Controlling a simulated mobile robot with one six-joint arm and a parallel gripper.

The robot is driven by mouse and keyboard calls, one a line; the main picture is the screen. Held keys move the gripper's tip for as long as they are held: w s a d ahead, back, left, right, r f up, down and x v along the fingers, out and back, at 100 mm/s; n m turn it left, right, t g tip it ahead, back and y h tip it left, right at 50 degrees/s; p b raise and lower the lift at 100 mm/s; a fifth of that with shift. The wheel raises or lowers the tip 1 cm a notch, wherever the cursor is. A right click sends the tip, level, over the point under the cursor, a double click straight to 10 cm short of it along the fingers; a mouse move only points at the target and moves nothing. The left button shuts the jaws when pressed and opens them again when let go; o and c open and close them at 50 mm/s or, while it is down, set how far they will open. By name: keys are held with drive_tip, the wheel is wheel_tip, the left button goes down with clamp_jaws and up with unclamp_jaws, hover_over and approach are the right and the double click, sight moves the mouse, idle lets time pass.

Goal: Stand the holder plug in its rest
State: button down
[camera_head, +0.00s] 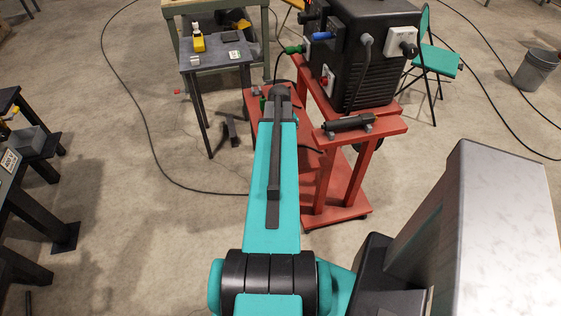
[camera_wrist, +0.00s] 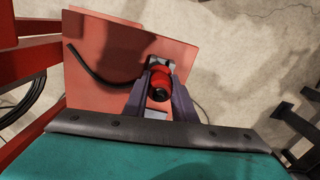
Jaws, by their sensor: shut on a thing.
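My gripper reaches over a low red shelf in the head view, where its fingertips are hidden by my arm. In the wrist view my gripper (camera_wrist: 162,94) is shut, with its two dark fingers on either side of a red plug with a dark round end (camera_wrist: 161,79). I take this for the holder plug. A grey metal piece (camera_wrist: 159,61) shows just behind the plug, over the reddish plate (camera_wrist: 105,95); it may be the rest. I cannot tell whether the plug touches it. The plug is not clearly visible in the head view.
A black welding machine (camera_head: 365,75) with a blue plug (camera_head: 323,36) and a green plug (camera_head: 292,49) stands on the red cart (camera_head: 385,128). A black cylindrical tool (camera_head: 346,123) lies on the cart's front ledge. A black cable (camera_wrist: 90,68) crosses the plate. A grey table (camera_head: 215,60) stands left.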

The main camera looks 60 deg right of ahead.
drive_tip(key=shift+f+b, duration=0.5)
drive_tip(key=shift+f, duration=0.45)
idle(1.0)
drive_tip(key=c, duration=1.4)
unclamp_jaws()
drive_tip(key=shift+r+p, duration=2.8)
drive_tip(key=shift+r, duration=1.7)
